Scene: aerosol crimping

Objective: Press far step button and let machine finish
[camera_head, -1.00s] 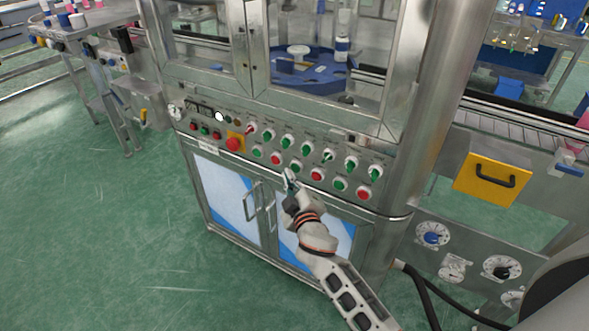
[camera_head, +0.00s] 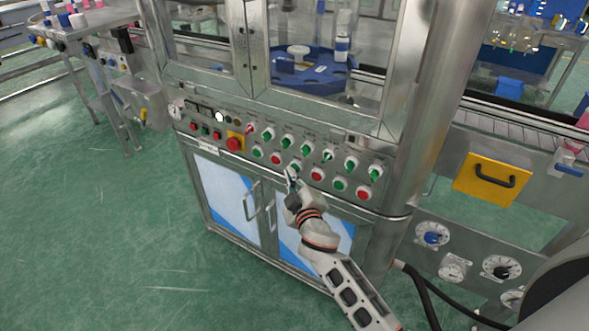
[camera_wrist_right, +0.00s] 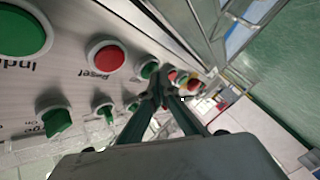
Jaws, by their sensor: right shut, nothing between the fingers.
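The crimping machine's control panel (camera_head: 207,140) carries an upper row of selector knobs and a lower row of red and green push buttons. My right gripper (camera_head: 288,174) is shut and empty, its tips just below a green button (camera_head: 296,165) in the lower row. In the right wrist view the gripper's fingertips (camera_wrist_right: 163,88) lie close together beside a partly hidden green button (camera_wrist_right: 149,68). A red button labelled Reset (camera_wrist_right: 105,55) and a large green button labelled Index (camera_wrist_right: 22,30) sit nearer the camera. I cannot tell whether the tips touch a button. My left gripper is out of view.
A red emergency button on a yellow plate (camera_head: 235,142) is to the left on the panel. Cabinet doors with metal handles (camera_head: 251,201) lie below. Behind the glass is a blue turntable (camera_head: 310,76). A yellow drawer front (camera_head: 492,180) is at the right.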

